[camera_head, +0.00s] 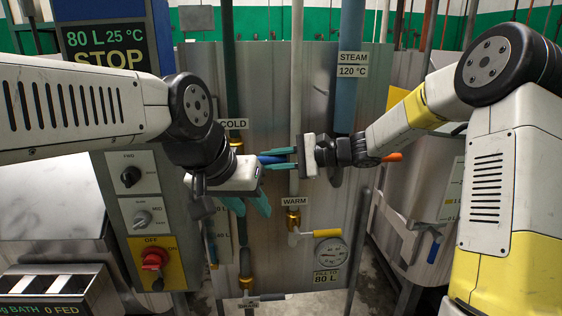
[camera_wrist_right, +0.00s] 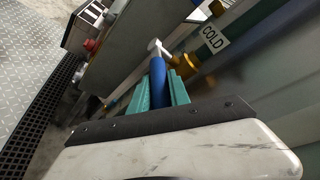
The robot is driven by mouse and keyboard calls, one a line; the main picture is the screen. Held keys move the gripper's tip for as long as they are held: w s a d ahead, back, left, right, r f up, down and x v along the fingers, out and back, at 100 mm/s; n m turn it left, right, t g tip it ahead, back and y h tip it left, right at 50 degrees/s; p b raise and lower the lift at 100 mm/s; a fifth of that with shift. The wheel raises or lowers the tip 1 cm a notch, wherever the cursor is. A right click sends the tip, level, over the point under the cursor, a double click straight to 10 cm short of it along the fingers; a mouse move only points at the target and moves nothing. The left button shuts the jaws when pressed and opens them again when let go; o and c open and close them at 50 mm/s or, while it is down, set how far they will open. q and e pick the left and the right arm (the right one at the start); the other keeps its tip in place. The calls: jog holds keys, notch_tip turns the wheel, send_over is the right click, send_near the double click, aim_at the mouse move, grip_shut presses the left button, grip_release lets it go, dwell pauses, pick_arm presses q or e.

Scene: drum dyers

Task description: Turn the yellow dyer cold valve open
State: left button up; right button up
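The cold valve is under the COLD label; its brass body (camera_head: 237,145) shows in the head view and again in the right wrist view (camera_wrist_right: 186,66). Its lever has a blue grip (camera_wrist_right: 158,78) and a pale bent end. My right gripper (camera_head: 279,157) reaches in from the right, its teal fingers on both sides of the blue grip (camera_head: 268,160). In the right wrist view the fingers (camera_wrist_right: 159,92) lie close along the grip with hardly any gap. My left gripper (camera_head: 248,206) points down below the valve, fingers apart and empty. It and its wrist hide part of the pipe.
A control box (camera_head: 145,215) with knobs and a red switch stands left. A STEAM pipe (camera_head: 350,70) runs above. Another blue-handled lever (camera_head: 433,250) is at right.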

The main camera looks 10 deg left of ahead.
grip_shut()
dwell(1.0)
jog(key=shift+r, duration=0.1)
jog(key=shift+a+r+n+h, duration=0.1)
jog(key=shift+r+n+h, duration=0.3)
jog(key=shift+r+h, duration=0.65)
jog(key=shift+s+a+r+t+h, duration=0.1)
jog(key=shift+a+r+t+h, duration=0.1)
jog(key=shift+r+h, duration=0.4)
jog(key=shift+a+r+t+h, duration=0.1)
jog(key=shift+a+r+h, duration=0.1)
jog(key=shift+r+h, duration=0.35)
jog(key=r+h, duration=0.1)
jog(key=a+n+h, duration=0.1)
jog(key=shift+s+r+h, duration=0.2)
jog(key=shift+r+h, duration=0.1)
jog(key=shift+r, duration=0.05)
jog(key=shift+s+a+r+t+h, duration=0.2)
jog(key=shift+a+r+h, duration=0.25)
jog(key=shift+h, duration=0.35)
jog(key=shift+s+a+r+t+h, duration=0.1)
jog(key=shift+a+r+t+h, duration=0.3)
jog(key=shift+h, duration=0.4)
jog(key=shift+a, duration=0.1)
jog(key=o, duration=0.7)
grip_release()
